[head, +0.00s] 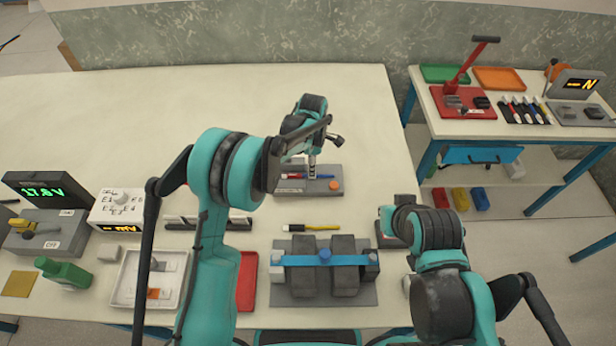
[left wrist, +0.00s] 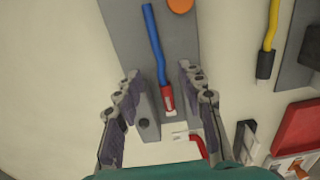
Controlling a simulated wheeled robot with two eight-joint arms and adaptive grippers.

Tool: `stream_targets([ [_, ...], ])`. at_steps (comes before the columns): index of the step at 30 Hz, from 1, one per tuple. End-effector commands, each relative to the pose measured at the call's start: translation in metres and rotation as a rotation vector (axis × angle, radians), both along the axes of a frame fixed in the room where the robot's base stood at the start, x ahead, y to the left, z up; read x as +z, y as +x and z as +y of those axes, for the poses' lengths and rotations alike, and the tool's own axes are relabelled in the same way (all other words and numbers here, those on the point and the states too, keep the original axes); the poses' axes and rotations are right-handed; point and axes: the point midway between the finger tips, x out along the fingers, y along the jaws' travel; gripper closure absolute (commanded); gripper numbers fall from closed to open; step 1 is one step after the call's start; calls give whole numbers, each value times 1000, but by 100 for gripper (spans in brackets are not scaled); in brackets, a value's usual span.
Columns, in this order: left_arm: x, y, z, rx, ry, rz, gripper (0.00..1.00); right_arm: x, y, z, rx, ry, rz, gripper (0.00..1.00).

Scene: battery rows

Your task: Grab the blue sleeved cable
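The blue sleeved cable (left wrist: 154,45) lies on a grey plate (left wrist: 190,50), with a red end (left wrist: 167,98) toward me in the left wrist view. In the head view the cable (head: 322,177) lies across the plate beyond the battery block. My left gripper (head: 311,172) points down over the plate. In the left wrist view its fingers (left wrist: 160,88) are open, one on each side of the cable's red end, with nothing held. A small grey block (left wrist: 147,112) stands beside that end, near the left finger. My right arm is at the right; its gripper is hidden.
An orange disc (head: 335,185) sits on the plate's right end. A yellow cable (head: 320,227) lies nearer, by the battery block with its blue bar (head: 300,261). A red tray (head: 247,283) and white tray (head: 120,290) are front left. The table's back left is clear.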

Motion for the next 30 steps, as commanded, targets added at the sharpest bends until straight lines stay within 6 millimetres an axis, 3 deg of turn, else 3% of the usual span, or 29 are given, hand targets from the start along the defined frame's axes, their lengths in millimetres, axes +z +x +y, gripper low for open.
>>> stream_targets([
  [6, -34, 0, 1, -1, 1, 0, 60, -12, 0, 0, 0, 0, 0, 100],
  [13, -35, 0, 1, -1, 1, 0, 60, -11, 0, 0, 0, 0, 0, 100],
  [18, -35, 0, 1, -1, 1, 0, 100, -11, 0, 0, 0, 0, 0, 100],
  [30, -33, 0, 1, -1, 1, 0, 100, -10, 0, 0, 0, 0, 0, 100],
])
